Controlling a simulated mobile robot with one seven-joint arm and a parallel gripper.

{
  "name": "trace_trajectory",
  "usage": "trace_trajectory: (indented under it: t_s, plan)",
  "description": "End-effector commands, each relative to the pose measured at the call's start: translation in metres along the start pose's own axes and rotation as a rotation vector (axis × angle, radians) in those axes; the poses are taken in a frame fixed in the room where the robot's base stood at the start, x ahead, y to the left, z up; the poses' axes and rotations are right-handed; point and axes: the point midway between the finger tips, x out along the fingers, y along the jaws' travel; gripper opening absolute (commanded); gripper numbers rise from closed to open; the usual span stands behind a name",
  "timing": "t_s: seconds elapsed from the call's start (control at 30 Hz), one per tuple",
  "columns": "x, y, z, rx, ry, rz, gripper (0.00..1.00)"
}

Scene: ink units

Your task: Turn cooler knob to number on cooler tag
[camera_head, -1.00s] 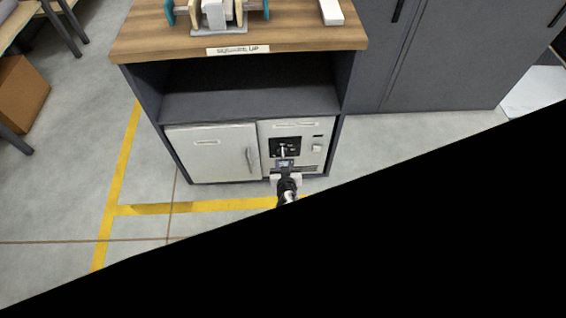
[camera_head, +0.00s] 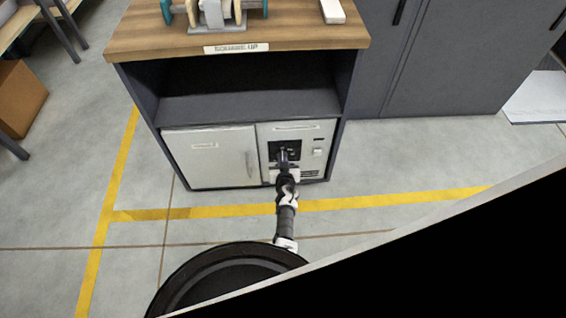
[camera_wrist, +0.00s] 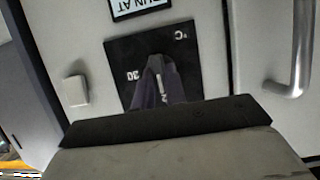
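The cooler unit (camera_head: 322,132) is the light panel in the lower right of the cabinet, with a black dial plate (camera_head: 270,152) on it. In the wrist view the dial plate (camera_wrist: 122,60) appears upside down, with "°C" and a number that looks like 20 or 30. My gripper (camera_head: 283,157) is at the dial. In the wrist view my gripper's two dark fingers (camera_wrist: 160,80) reach the plate's middle and cover most of the knob. A pale strip shows between them; whether they grip the knob is unclear. A tag (camera_wrist: 140,8) partly reads "RUN AT".
A white square switch (camera_wrist: 75,91) sits beside the dial plate. A curved metal handle (camera_wrist: 292,65) belongs to the neighbouring white door (camera_head: 210,160). The shelf (camera_head: 245,105) above looks empty. Tall dark cabinets (camera_head: 445,60) stand at the right. The floor in front is clear.

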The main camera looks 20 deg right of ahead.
Motion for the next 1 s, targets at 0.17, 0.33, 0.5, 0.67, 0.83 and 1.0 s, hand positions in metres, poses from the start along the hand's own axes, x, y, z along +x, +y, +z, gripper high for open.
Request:
trace_trajectory:
  t_s: [0.17,0.33,0.5,0.67,0.83,1.0]
  plan:
    - [-0.0001,0.0001,0.0000,0.001,0.000,0.000,0.00]
    - [-0.0005,0.0002,-0.0011,0.022,0.000,-0.010,0.00]
    - [-0.0009,0.0014,-0.0025,0.087,-0.001,-0.036,0.00]
    - [-0.0010,0.0032,-0.0035,0.195,0.000,-0.079,0.00]
    - [-0.0004,0.0054,-0.0018,0.338,-0.001,-0.138,0.00]
    - [0.0007,0.0067,0.0014,0.488,-0.001,-0.200,0.00]
